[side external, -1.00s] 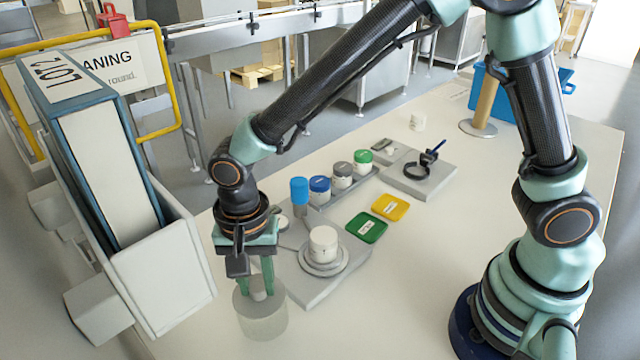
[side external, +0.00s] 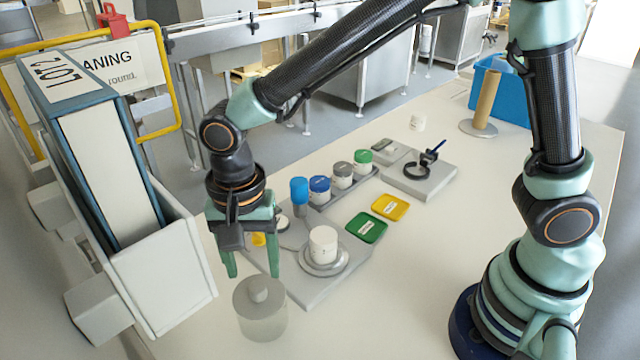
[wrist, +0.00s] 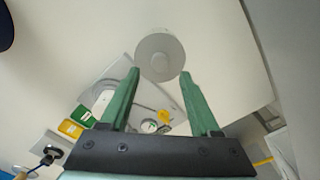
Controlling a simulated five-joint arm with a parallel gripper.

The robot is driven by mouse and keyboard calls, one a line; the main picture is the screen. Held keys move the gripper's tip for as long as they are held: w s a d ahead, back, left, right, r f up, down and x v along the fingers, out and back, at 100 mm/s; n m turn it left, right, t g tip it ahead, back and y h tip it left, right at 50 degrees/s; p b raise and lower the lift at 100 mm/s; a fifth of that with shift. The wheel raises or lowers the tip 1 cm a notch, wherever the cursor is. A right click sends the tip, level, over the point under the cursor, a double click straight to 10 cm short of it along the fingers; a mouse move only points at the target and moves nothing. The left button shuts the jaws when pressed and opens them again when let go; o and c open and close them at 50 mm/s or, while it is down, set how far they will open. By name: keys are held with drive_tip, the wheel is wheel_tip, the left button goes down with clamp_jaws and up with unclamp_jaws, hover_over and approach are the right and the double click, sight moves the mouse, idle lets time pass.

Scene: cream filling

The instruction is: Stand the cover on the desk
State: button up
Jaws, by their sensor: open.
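The cover (side external: 260,318) is a grey translucent cylinder with a knob (side external: 259,290) on top. It stands upright on the desk (side external: 430,290) near the front edge. In the wrist view the cover (wrist: 160,56) shows as a round disc beyond the fingertips. My gripper (side external: 260,276) is open and empty, with its green fingers above the cover and apart from the knob. The fingers also show spread in the wrist view (wrist: 160,72).
A grey base with a round plate holds a white jar (side external: 323,242) just behind the cover. Several lidded jars (side external: 342,176) stand in a rack behind. Green (side external: 366,229) and yellow (side external: 390,207) squares lie to the right. A white holder (side external: 165,280) with a binder stands at left.

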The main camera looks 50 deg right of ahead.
wheel_tip(320, 180, up, 8)
drive_tip(key=s+d+r+n+t, duration=0.1)
drive_tip(key=d+n, duration=0.3)
drive_tip(key=d, duration=0.8)
drive_tip(key=s+d+r+n+t, duration=0.2)
drive_tip(key=d+r+n+t, duration=0.1)
drive_tip(key=d, duration=0.9)
drive_tip(key=shift+s+d+r+n+t, duration=0.3)
drive_tip(key=shift+n+t, duration=0.5)
drive_tip(key=shift+n, duration=0.2)
